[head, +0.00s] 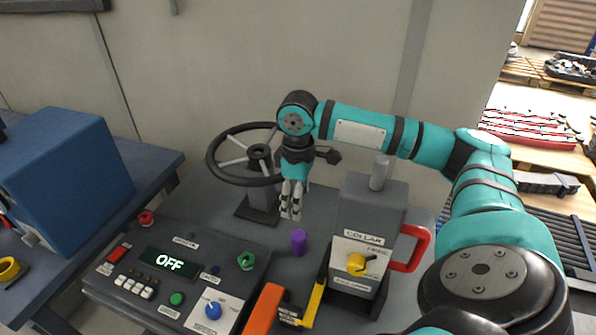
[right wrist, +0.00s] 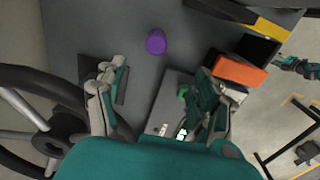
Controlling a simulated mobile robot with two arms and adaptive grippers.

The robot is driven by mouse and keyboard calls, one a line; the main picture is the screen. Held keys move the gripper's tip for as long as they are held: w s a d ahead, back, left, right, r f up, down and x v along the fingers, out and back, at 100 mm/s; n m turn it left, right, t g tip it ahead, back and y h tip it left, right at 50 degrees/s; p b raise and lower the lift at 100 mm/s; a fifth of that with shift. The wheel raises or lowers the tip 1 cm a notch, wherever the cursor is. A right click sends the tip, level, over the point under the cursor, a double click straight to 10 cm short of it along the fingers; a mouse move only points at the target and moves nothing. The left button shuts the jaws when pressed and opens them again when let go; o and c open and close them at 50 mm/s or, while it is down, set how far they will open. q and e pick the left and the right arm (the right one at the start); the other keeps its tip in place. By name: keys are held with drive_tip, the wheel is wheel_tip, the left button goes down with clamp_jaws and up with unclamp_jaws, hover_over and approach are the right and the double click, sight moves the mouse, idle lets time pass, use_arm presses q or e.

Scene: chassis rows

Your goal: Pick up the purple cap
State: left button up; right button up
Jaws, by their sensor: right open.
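The purple cap (head: 299,242) is a small upright cylinder on the grey console top, between the button panel and the grey COLLAR box. It also shows in the right wrist view, near the top middle (right wrist: 156,42). My right gripper (head: 291,212) points down above and slightly behind the cap, apart from it. In the right wrist view my right gripper (right wrist: 155,85) has its fingers spread wide with nothing between them, and the cap lies beyond the fingertips. My left gripper cannot be made out in either view.
A black handwheel (head: 258,155) stands behind left of the cap. The COLLAR box (head: 370,215) with its red handle (head: 413,248) stands to the right. An orange lever (head: 264,307) and a yellow one (head: 315,300) rise in front. The button panel (head: 140,285) reads OFF.

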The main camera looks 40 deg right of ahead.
drive_tip(key=f, duration=1.3)
drive_tip(key=shift+w+d+f+p, duration=0.1)
drive_tip(key=shift+w+d+p, duration=0.2)
drive_tip(key=shift+w, duration=0.05)
drive_tip(key=shift+s+f+p, duration=0.1)
drive_tip(key=shift+f+p, duration=0.4)
drive_tip(key=shift+f, duration=2.2)
drive_tip(key=c, duration=1.1)
use_arm(q)
drive_tip(key=shift+w+d+r, duration=0.25)
drive_tip(key=shift+w+r, duration=0.05)
drive_tip(key=shift+r, duration=0.15)
use_arm(e)
drive_tip(key=shift+r, duration=0.1)
drive_tip(key=shift+c, duration=0.3)
wheel_tip(320, 180, up, 17)
wheel_tip(320, 180, up, 8)
drive_tip(key=f+p, duration=0.1)
drive_tip(key=p, duration=0.8)
hover_over(298, 234)
use_arm(q)
wheel_tip(298, 234, up, 8)
drive_tip(key=shift+r, duration=0.25)
use_arm(e)
drive_tip(key=shift+s+r, duration=0.2)
